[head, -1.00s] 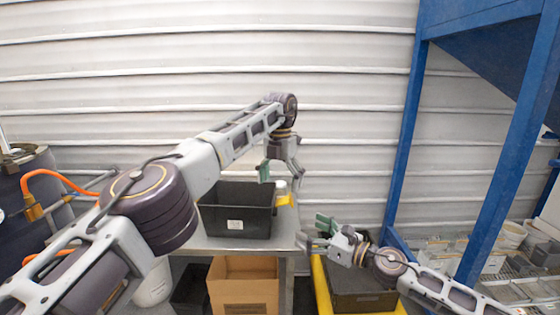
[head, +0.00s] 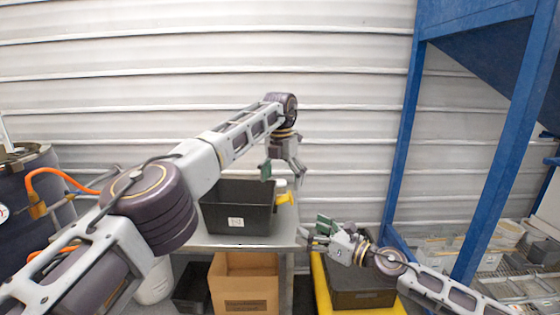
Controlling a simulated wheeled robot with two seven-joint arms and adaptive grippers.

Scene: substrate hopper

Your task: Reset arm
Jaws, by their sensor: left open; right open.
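My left arm reaches in from the left, and its gripper (head: 281,174) points down, open and empty. It hangs above the right end of a black bin (head: 237,219) on a grey metal table. My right gripper (head: 314,232) comes in from the lower right, open and empty. It points left, beside the table's right end and above a dark lidded container on a yellow frame. Neither gripper visibly holds anything.
A cardboard box (head: 246,280) sits below the grey table (head: 222,240). The blue hopper frame (head: 401,130) rises at right. A dark drum (head: 28,200) with an orange hose is at left.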

